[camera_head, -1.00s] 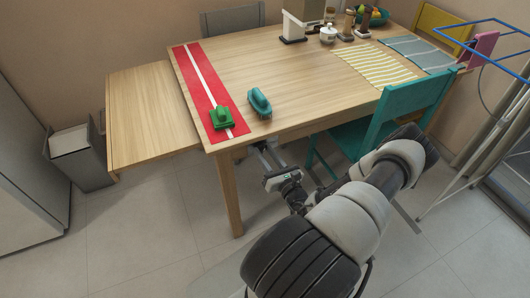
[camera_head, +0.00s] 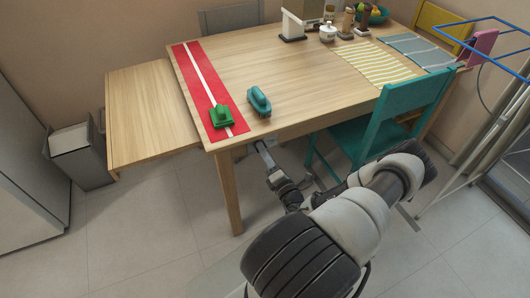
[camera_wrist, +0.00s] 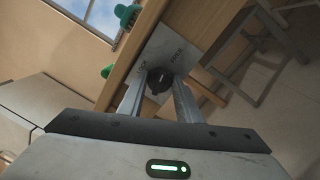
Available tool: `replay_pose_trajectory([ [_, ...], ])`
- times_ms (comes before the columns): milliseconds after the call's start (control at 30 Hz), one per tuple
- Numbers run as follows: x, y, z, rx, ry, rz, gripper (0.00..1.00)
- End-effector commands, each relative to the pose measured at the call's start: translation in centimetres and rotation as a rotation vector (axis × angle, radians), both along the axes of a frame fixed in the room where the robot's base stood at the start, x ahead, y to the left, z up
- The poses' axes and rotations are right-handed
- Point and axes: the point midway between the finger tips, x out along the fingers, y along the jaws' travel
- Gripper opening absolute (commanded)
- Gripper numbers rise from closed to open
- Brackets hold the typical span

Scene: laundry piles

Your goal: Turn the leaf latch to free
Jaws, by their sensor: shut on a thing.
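The leaf latch is a dark round knob (camera_wrist: 158,80) on a grey plate (camera_wrist: 183,42) fixed at the table's edge. The plate carries small lettering, which seems to read LOCK on one side and FREE on the other. Which mark the knob points to is hard to tell. My gripper (camera_wrist: 158,92) is shut on the knob, one finger on each side of it. In the head view my gripper (camera_head: 262,148) reaches up under the table's front edge, and the latch is hidden there. The table leaf (camera_head: 150,112) is out level at the left of the table.
The wooden table (camera_head: 300,95) has a red runner (camera_head: 197,75) with a green iron-like thing (camera_head: 221,117) and a teal brush-like thing (camera_head: 259,102) beside it. A teal chair (camera_head: 395,115) stands close right of my arm. A grey bin (camera_head: 75,155) stands left.

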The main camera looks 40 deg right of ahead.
Motion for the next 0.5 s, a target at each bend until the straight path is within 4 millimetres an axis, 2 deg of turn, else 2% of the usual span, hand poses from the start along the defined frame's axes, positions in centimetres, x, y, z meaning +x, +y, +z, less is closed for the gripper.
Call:
replay_pose_trajectory([
  [233, -0.07, 0.1, -0.17, 0.141, -0.031, 0.0, 0.09],
  [500, -0.07, 0.12, -0.19, 0.213, -0.049, 0.001, 0.09],
])
